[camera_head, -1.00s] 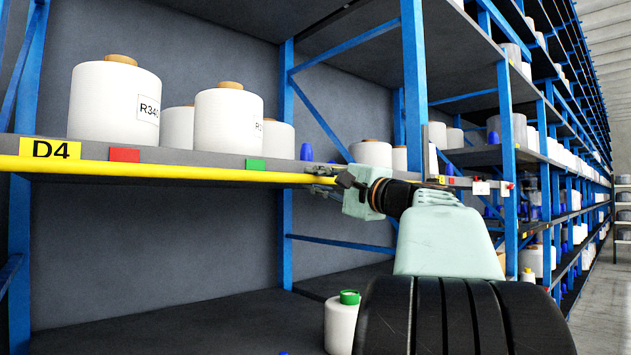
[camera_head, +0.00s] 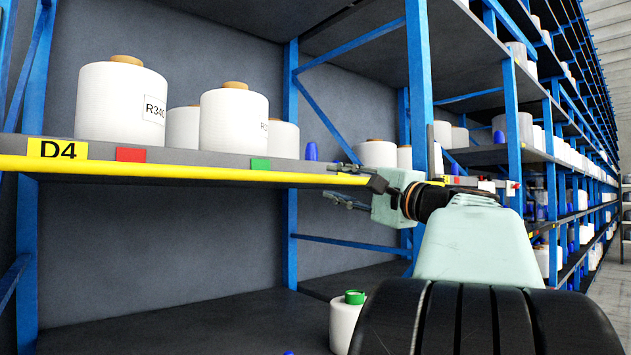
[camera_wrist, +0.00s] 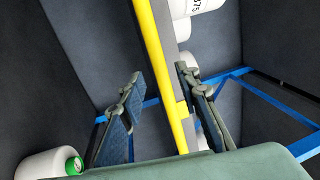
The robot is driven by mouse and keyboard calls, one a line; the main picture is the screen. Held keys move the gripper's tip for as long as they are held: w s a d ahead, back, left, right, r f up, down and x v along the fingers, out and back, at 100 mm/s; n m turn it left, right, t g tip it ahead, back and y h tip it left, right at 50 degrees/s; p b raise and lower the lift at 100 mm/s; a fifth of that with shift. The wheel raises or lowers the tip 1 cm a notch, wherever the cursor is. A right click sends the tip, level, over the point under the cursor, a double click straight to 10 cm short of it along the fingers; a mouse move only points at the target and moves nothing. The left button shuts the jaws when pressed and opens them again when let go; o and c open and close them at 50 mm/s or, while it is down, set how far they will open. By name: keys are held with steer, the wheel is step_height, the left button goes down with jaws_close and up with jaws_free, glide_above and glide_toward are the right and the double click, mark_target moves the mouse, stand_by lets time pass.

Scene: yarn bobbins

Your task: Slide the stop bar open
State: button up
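The yellow stop bar (camera_head: 200,173) runs along the front edge of the shelf labelled D4. Its right end is close to my gripper (camera_head: 328,181). My gripper is open, with one finger at about the bar's height and the other below it. In the wrist view the bar (camera_wrist: 150,40) passes through the gap between the spread fingers of my gripper (camera_wrist: 158,72), touching neither. A short yellow stub sticks out from the bar near the right finger. How far the fingertips reach past the bar is hard to tell.
White yarn bobbins (camera_head: 120,102) stand on the shelf behind the bar. Red (camera_head: 131,155) and green (camera_head: 261,164) tags sit on the shelf edge. A blue upright (camera_head: 418,80) stands behind my wrist. A green-capped white bobbin (camera_head: 345,325) stands below.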

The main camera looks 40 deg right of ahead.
steer(key=v, duration=0.6)
steer(key=shift+s, duration=0.25)
